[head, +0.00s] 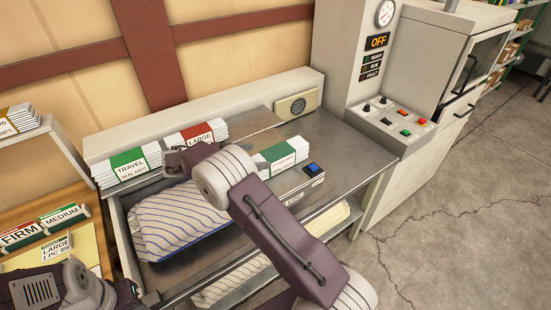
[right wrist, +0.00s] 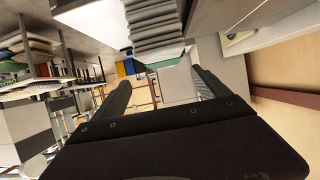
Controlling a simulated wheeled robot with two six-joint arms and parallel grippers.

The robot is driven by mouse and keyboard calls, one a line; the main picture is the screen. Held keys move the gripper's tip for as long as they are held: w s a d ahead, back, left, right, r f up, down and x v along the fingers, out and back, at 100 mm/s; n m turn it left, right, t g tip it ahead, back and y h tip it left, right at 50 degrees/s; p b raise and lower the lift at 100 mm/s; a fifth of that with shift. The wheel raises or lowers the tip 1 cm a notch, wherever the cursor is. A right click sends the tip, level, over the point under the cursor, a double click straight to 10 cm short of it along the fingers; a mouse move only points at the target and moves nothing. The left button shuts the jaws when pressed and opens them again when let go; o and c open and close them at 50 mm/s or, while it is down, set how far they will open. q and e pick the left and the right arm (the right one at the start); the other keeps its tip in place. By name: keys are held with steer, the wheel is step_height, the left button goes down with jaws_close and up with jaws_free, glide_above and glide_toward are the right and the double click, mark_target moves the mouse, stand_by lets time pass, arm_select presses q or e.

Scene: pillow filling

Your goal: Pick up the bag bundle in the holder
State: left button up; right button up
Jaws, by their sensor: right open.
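Three labelled bag bundles stand along the back of the bench in the head view: TRAVEL with a green band (head: 128,167), LARGE with a red band (head: 197,135), and a green-banded one (head: 278,157) partly hidden by my right arm. The holder itself is hard to make out. My right gripper (head: 174,160) is mostly hidden behind its own arm, near the TRAVEL and LARGE bundles. In the right wrist view its two fingers are apart with nothing between them (right wrist: 162,92); a grey layered stack (right wrist: 155,28) lies just beyond. My left gripper's fingers do not show.
A striped pillow (head: 175,220) lies in the bench tray below the bundles. A control panel (head: 400,122) and machine (head: 465,60) stand right. FIRM and MEDIUM boxes (head: 40,225) and a LARGE card (head: 57,246) are at left. Open floor (head: 460,220) is at right.

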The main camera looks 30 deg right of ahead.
mark_target(273, 153)
steer(key=shift+d, duration=0.35)
steer(key=shift+w+d+f+p, duration=0.35)
steer(key=shift+d+f+p, duration=0.15)
steer(key=shift+d+p, duration=0.2)
steer(key=shift+w+d+f, duration=0.1)
steer(key=shift+d+f, duration=0.15)
steer(key=shift+d, duration=0.35)
steer(key=p+x, duration=0.2)
steer(key=x, duration=0.2)
steer(key=shift+w+d+f, duration=0.25)
steer(key=shift+d+f, duration=0.05)
steer(key=shift+f, duration=0.1)
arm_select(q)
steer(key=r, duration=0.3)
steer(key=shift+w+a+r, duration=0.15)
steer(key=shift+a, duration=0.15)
arm_select(e)
steer(key=shift+r, duration=0.1)
jaws_close()
